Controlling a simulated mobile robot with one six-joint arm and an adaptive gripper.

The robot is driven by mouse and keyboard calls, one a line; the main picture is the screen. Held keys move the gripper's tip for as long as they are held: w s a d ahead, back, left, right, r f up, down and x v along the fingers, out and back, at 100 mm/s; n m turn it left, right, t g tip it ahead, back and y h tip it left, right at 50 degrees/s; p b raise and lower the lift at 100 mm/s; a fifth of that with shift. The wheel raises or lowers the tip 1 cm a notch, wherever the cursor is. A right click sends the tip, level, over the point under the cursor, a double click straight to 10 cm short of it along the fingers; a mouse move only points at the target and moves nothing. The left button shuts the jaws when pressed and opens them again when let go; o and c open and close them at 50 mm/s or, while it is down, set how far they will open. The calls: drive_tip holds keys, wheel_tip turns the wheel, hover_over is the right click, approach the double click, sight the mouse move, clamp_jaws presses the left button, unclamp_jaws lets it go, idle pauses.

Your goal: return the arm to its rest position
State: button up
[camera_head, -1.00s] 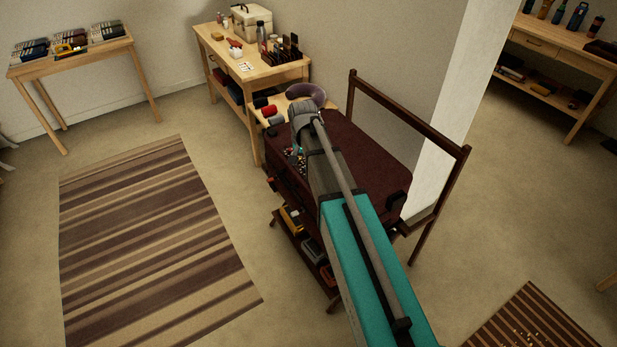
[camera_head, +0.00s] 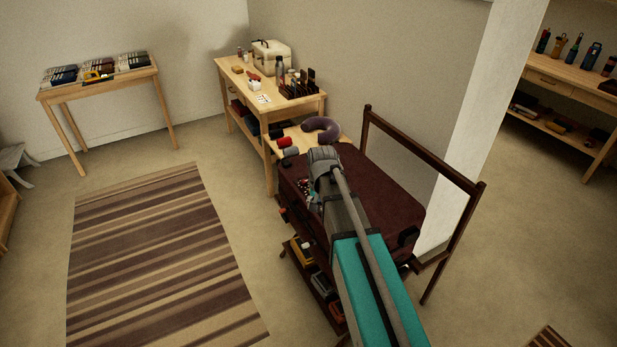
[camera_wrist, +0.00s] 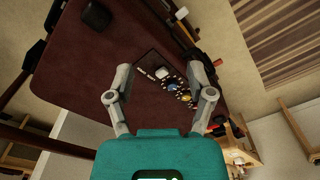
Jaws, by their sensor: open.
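My gripper (camera_wrist: 162,95) shows in the wrist view with its two fingers spread wide and nothing between them. Beyond it is the dark red suitcase (camera_wrist: 85,65), on a dark wooden rack.
A wooden desk (camera_head: 245,78) with a bottle and a white case stands behind the suitcase. A purple neck pillow (camera_head: 321,127) lies on a low table. A side table (camera_head: 100,78) and a striped rug (camera_head: 165,260) are at left. The rack's upright frame (camera_head: 420,150) stands at right.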

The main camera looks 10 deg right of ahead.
drive_tip(key=s+n, duration=0.4)
drive_tip(key=s, duration=1.1)
